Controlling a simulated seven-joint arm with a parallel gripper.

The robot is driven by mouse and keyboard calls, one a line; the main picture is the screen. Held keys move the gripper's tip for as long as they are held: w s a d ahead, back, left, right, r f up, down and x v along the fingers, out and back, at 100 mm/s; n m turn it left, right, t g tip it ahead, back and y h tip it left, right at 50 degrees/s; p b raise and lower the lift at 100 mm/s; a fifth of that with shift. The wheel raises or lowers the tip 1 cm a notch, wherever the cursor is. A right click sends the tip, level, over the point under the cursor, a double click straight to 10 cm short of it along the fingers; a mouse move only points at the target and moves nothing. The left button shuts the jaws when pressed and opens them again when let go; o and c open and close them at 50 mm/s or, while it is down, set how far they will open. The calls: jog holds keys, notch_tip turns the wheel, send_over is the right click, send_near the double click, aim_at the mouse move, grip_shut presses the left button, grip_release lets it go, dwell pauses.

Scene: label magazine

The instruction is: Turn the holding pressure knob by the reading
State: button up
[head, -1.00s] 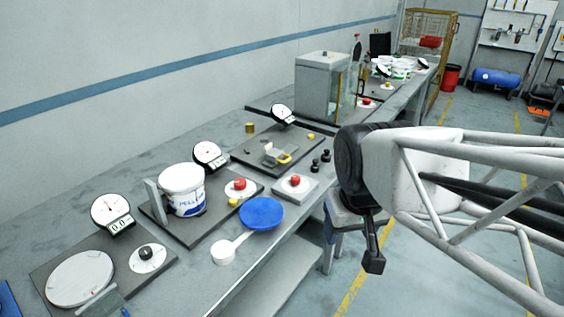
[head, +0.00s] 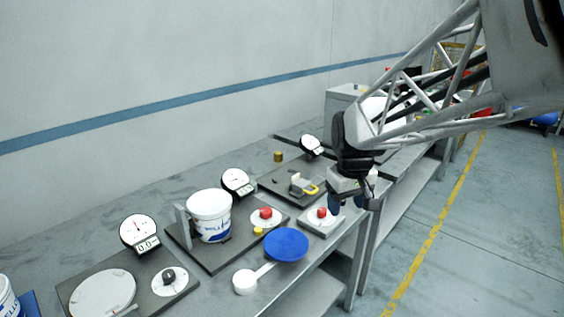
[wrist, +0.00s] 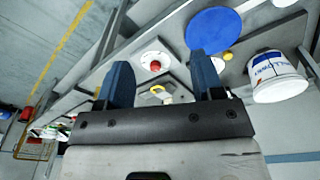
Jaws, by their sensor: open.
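Several knobs on pale round dials stand along the bench. A red knob (head: 265,213) is on the plate beside the white bucket (head: 210,216), near a gauge (head: 236,182). Another red knob (head: 321,212) is on a small separate plate; a red knob also shows in the wrist view (wrist: 155,66). A black knob (head: 168,276) is at the front left, below a gauge (head: 139,232) with a display. I cannot tell which is the holding pressure knob. My gripper (head: 354,202) is open, empty and above the bench edge; its blue fingers show in the wrist view (wrist: 160,72).
A plate with a yellow-handled tool (head: 304,186) and a third gauge (head: 311,145) is farther back.

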jog(key=w+f+n, duration=0.2)
jog(key=w+f, duration=0.2)
jog(key=w, duration=0.7)
jog(key=n+g, duration=0.1)
send_over(322, 210)
notch_tip(322, 210, down, 7)
jog(key=shift+r, duration=0.1)
jog(key=shift+f, duration=3.9)
jog(key=shift+c, duration=0.2)
